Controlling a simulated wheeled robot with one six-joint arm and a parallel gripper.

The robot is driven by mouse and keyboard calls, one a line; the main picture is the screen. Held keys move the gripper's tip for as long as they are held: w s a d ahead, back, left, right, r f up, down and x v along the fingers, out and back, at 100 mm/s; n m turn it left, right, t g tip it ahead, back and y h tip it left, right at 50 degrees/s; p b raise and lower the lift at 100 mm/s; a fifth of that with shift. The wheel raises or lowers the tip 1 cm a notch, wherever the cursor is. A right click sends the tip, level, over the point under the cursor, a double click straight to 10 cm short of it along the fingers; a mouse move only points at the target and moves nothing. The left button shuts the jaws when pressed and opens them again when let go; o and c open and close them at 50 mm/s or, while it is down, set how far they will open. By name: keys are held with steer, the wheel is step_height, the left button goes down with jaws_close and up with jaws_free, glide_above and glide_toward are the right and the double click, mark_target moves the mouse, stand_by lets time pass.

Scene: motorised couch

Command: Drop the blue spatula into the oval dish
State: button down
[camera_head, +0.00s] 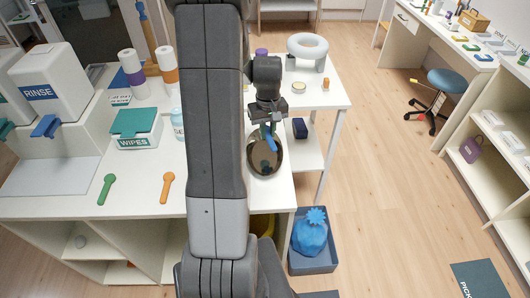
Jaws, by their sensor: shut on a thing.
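My gripper (266,122) points down over the right part of the white table, shut on the blue spatula (271,143). The spatula hangs tilted from the fingers, above the oval dish (265,168) in this view. The dish is dark and shiny, and its left edge is close to my arm. I cannot tell how high the spatula is over the dish, or whether it touches it. Much of the spatula is hidden by the gripper.
A green spatula-like tool (105,189) and an orange one (167,186) lie at the table's front left. A wipes box (136,128) and a rinse dispenser (50,85) stand behind. A white ring (307,46) stands at the back right. A grey bin (314,262) holds a blue bag.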

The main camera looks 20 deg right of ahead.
steer(key=shift+s+f+b, duration=0.15)
steer(key=shift+f+b, duration=1.1)
steer(key=shift+f, duration=1.05)
steer(key=c, duration=1.3)
jaws_free()
steer(key=r, duration=0.9)
steer(key=r+b, duration=0.1)
steer(key=r, duration=0.4)
steer(key=shift+w+a, duration=0.2)
steer(key=shift+a, duration=0.15)
steer(key=shift+f, duration=0.1)
